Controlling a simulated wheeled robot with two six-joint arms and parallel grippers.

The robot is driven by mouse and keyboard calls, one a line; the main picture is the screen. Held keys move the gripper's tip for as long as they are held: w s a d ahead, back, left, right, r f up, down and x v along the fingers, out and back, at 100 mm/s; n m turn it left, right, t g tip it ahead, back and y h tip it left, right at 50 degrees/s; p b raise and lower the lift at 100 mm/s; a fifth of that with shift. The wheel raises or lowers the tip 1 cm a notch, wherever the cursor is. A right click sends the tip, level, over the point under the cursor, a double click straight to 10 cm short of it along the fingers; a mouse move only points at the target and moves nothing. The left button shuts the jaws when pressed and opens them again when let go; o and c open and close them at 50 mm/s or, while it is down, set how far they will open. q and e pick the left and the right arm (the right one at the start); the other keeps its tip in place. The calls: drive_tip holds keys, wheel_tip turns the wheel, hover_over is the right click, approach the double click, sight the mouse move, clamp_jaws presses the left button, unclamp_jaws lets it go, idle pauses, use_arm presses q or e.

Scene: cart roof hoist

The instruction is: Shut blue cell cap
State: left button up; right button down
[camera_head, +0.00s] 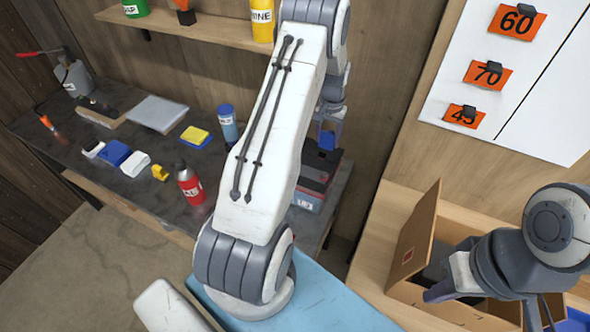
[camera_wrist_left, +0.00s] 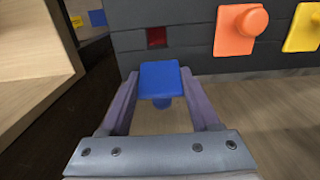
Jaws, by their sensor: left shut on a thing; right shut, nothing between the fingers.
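The blue cap (camera_wrist_left: 159,79), a flat square top with a short stem below it, is between the fingers of my left gripper (camera_wrist_left: 158,90), which is shut on it. It also shows in the head view (camera_head: 326,140). Beyond it in the left wrist view is a dark grey block (camera_wrist_left: 185,57) with a dark red square opening (camera_wrist_left: 156,37). The cap looks apart from the block. An orange cap (camera_wrist_left: 238,30) and a yellow cap (camera_wrist_left: 304,27) sit on the block to the right. My right gripper (camera_head: 440,290) is shut and empty, low at the right.
A dark bench (camera_head: 110,185) at left holds a red bottle (camera_head: 190,184), a blue can (camera_head: 228,124) and cloths. A shelf (camera_head: 190,28) runs above it. Orange number tags (camera_head: 490,74) hang on a white board.

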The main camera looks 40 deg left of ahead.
sight(323, 142)
use_arm(q)
drive_tip(key=shift+s+d+r, duration=0.1)
drive_tip(key=shift+s+r, duration=0.35)
drive_tip(key=shift+r, duration=0.05)
drive_tip(key=shift+s+r+p, duration=0.1)
drive_tip(key=shift+p, duration=0.2)
drive_tip(key=shift+s+d+r, duration=0.1)
drive_tip(key=shift+s+r, duration=0.1)
drive_tip(key=shift+s, duration=0.3)
drive_tip(key=shift+s+d, duration=0.1)
drive_tip(key=shift+s+d, duration=0.15)
drive_tip(key=shift+s, duration=0.5)
